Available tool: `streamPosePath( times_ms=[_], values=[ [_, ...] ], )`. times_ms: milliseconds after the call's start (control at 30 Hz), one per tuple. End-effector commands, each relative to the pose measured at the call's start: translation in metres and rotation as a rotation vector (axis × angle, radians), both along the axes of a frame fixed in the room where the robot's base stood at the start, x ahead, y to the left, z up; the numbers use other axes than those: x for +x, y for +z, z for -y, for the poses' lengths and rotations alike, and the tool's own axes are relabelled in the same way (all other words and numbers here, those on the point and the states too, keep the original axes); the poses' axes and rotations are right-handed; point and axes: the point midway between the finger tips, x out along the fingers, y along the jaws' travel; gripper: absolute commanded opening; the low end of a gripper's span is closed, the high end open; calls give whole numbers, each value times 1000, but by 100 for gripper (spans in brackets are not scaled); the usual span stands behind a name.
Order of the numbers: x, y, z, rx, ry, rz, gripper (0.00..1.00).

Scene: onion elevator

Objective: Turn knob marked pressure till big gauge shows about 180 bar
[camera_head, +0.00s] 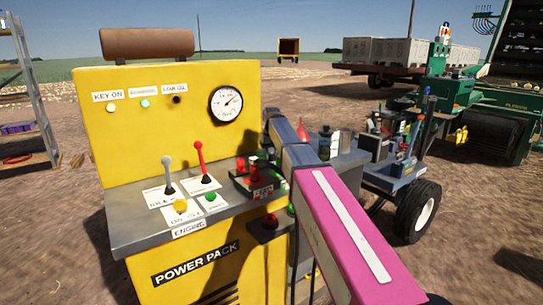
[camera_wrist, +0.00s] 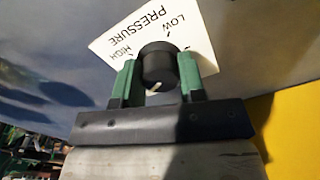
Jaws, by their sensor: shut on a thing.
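The black pressure knob (camera_wrist: 158,62) sits on a white label (camera_wrist: 112,42) reading PRESSURE, LOW and HIGH, upside down in the wrist view. A pale pointer mark shows on the knob's near, lower side. My gripper (camera_wrist: 158,82) is shut on the knob, with one green finger on each side of it. In the head view my arm covers the knob. The big gauge (camera_head: 226,105) is a round white dial on the yellow panel.
The yellow power pack (camera_head: 165,125) has a grey lever (camera_head: 168,175), a red lever (camera_head: 200,155), and yellow and green buttons on its grey shelf (camera_head: 128,222). A blue wheeled cart (camera_head: 395,172) stands to the right. A shelf rack (camera_head: 35,95) stands at the left.

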Motion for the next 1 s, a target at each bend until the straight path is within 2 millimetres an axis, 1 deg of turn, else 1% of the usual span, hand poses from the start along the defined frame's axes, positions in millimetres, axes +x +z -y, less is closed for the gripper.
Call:
streamPosePath(
  times_ms=[167,200,233,267,533,667,767,1000],
  values=[
    [0,0,0,-1,1,0,13],
    [0,0,0,-1,1,0,50],
    [0,0,0,-1,1,0,60],
    [0,0,0,-1,1,0,63],
    [0,1,0,0,2,0,63],
    [1,8,0,0,2,1,63],
    [1,21,0,0,2,1,63],
    [1,66,0,0,2,2,63]
  ],
)
